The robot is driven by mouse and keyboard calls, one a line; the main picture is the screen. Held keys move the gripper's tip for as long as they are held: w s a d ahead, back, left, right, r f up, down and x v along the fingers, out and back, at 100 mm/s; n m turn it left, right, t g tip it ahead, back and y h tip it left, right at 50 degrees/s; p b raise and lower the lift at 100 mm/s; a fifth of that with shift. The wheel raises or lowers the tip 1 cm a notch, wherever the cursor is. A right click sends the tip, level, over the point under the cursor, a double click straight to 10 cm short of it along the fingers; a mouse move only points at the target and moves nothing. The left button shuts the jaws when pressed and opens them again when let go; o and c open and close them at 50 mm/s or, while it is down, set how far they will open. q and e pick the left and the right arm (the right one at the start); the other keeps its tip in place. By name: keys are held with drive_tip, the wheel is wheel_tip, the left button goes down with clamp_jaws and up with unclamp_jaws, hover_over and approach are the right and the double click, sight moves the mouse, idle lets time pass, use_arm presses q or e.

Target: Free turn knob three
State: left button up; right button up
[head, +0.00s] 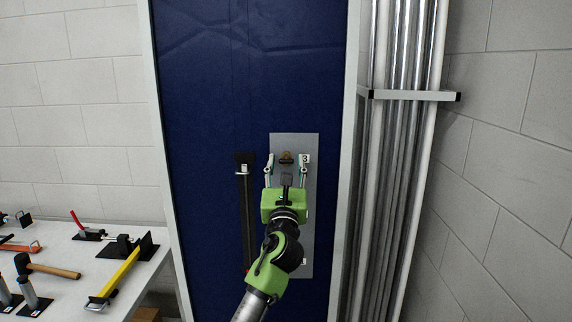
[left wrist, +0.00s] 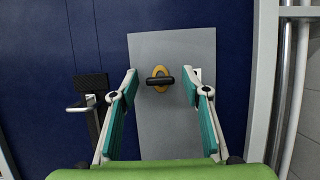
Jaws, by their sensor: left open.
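The knob (head: 287,157) sits near the top of a grey panel (head: 280,140) on a blue surface. A label with a "3" (head: 305,158) is just right of it. In the left wrist view the knob (left wrist: 160,71) has a yellow round base and a dark bar handle lying nearly level. My left gripper (head: 286,164) is open in front of the panel. In the left wrist view its fingers (left wrist: 163,84) stand apart, one on each side of the knob, with nothing between them touching. My left wrist and arm hide the panel's middle. My right gripper does not show.
A black upright bar with a metal handle (head: 245,205) is mounted left of the panel. Vertical pipes (head: 405,200) with a bracket (head: 415,95) run on the right. A white table (head: 75,245) at the left holds hammers and other tools.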

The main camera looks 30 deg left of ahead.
use_arm(q)
drive_tip(key=c, duration=1.1)
